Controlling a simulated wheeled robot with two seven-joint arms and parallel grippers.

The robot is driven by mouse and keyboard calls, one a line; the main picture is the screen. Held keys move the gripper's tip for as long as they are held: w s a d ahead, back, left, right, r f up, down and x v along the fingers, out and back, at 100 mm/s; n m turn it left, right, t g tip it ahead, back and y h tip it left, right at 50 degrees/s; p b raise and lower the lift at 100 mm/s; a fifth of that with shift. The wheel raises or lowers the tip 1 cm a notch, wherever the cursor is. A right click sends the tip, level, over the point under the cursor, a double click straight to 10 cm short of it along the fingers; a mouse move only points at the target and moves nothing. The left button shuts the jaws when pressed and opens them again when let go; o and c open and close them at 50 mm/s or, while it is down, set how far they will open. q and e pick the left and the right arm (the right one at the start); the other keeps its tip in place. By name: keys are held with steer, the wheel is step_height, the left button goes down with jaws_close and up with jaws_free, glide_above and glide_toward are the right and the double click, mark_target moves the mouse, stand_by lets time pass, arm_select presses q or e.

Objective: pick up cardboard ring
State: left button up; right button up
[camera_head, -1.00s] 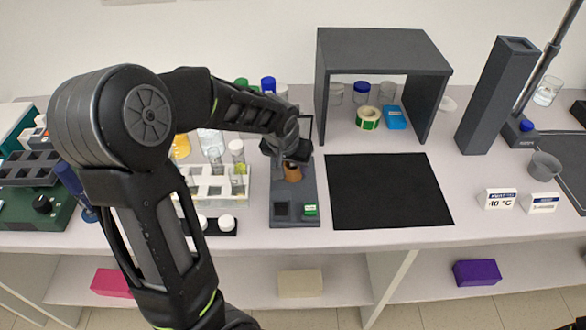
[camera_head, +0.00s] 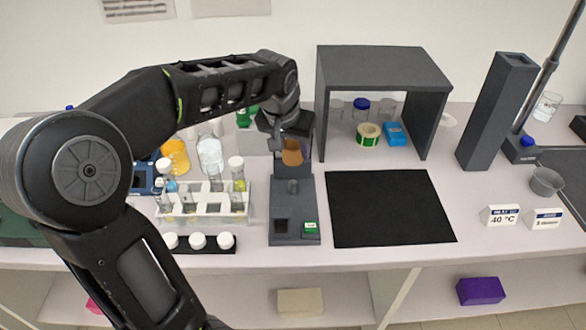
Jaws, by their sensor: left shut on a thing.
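The brown cardboard ring (camera_head: 292,157) is in the jaws of my left gripper (camera_head: 291,143). The gripper is shut on its upper part and points down. The ring is above the back part of a grey device (camera_head: 294,215) with slots and a small green label. It looks raised clear of the device, though the exact gap is hard to judge. The gripper's fingers hide the ring's top. My right gripper is not in view.
A test-tube rack (camera_head: 205,218) with tubes and a row of white-capped vials (camera_head: 198,241) stand left of the device. A black mat (camera_head: 390,210) lies to the right. A dark shelf (camera_head: 385,62) covers a tape roll (camera_head: 368,135) and jars behind it.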

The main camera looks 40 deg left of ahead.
arm_select(q)
step_height(320, 180, up, 16)
steer(key=shift+r, duration=0.25)
steer(key=shift+f, duration=0.1)
stand_by(0.6)
